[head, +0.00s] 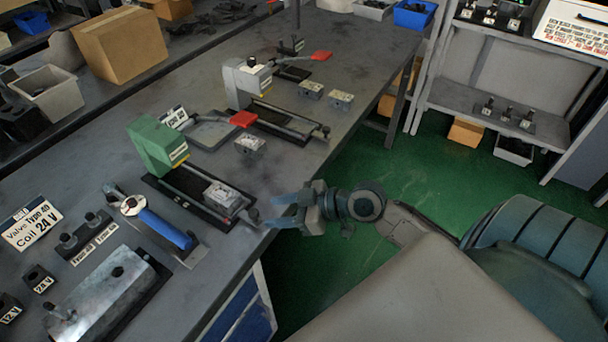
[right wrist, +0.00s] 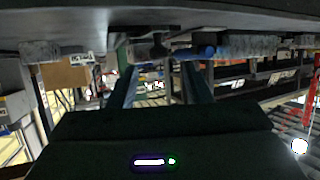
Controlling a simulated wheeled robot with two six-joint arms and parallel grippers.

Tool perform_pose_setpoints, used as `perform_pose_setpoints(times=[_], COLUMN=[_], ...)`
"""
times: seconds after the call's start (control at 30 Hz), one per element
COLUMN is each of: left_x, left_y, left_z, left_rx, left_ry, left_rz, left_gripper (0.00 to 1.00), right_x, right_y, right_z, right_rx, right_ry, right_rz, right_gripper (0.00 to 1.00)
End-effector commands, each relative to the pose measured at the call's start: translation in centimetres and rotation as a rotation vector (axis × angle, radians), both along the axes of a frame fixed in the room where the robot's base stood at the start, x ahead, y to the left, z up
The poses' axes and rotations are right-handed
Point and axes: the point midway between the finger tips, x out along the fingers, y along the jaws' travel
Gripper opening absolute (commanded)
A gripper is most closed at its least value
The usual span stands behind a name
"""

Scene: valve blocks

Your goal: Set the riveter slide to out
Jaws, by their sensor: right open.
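A green bench machine (head: 158,146), which looks like the riveter, stands on the workbench; its label is too small to read. Its slide rail (head: 196,196) runs towards the front edge and carries a grey metal block (head: 221,195). A dark round knob (head: 253,214) ends the slide at the bench edge. My right gripper (head: 271,212) is open and empty, just right of the knob, with its fingers pointing at it. In the right wrist view a dark knob-like part (right wrist: 158,46) shows beyond and between the open fingers (right wrist: 160,68). I cannot tell whether they touch it. My left gripper is out of view.
A white machine (head: 243,84) with a similar rail and red handle stands farther back. Green floor (head: 410,165) is clear beyond the bench edge.

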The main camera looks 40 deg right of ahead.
Motion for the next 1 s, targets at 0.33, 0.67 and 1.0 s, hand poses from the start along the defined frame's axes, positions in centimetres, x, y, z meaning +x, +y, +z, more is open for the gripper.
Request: perform_pose_setpoints(times=[0.33, 0.67, 1.0], left_x=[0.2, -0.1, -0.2], left_y=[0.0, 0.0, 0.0], left_z=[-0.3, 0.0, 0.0], left_rx=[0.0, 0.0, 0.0], left_ry=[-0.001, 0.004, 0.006], left_rz=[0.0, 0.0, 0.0], left_gripper=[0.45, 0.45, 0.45], right_x=[-2.3, -3.7, -4.1], right_y=[-2.1, -3.6, -3.9], right_z=[1.2, 2.0, 2.3], right_rx=[-0.004, -0.003, 0.001], right_ry=[0.003, 0.003, 0.001], right_rz=[0.005, 0.002, 0.001], right_gripper=[0.45, 0.45, 0.45])
